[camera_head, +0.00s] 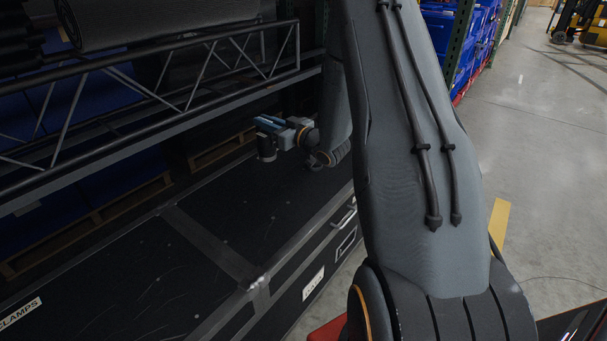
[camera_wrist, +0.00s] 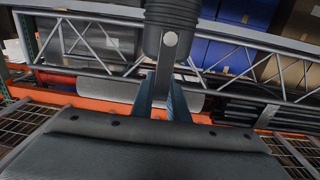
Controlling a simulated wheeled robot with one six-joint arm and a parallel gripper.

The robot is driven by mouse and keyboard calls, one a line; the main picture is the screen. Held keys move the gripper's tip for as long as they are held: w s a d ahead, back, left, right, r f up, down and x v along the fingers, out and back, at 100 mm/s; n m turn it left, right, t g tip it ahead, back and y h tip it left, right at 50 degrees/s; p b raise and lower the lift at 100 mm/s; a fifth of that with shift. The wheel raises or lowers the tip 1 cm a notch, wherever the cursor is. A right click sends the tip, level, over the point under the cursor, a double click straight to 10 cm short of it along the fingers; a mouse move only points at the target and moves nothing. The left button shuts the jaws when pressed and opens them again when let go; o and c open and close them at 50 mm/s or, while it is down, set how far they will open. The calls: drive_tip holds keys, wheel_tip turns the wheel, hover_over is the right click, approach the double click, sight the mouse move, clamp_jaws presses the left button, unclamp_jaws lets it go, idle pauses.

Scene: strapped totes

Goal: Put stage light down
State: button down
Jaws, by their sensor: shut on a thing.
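The stage light is a small dark cylinder that hangs below my gripper (camera_head: 268,125) in the head view. In the wrist view the stage light (camera_wrist: 173,22) shows as a ribbed dark body at the top centre, with a grey bracket piece between the two blue fingers. My gripper (camera_wrist: 163,88) is shut on it there. In the head view the light is over the far part of the black case tops (camera_head: 140,250). It looks apart from the surface, but the exact height is hard to tell.
A metal truss (camera_head: 180,105) runs along the shelf above and behind the cases. A rolled grey mat (camera_head: 150,20) lies above it. A white CLAMPS label (camera_head: 20,312) marks the near left case. The case tops look clear. Concrete floor (camera_head: 540,190) is open at right.

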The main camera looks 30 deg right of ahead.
sight(273, 150)
drive_tip(key=shift+d+f, duration=0.2)
drive_tip(key=shift+d, duration=0.55)
drive_tip(key=shift+d+f, duration=0.2)
drive_tip(key=shift+f, duration=5.05)
drive_tip(key=c, duration=1.7)
unclamp_jaws()
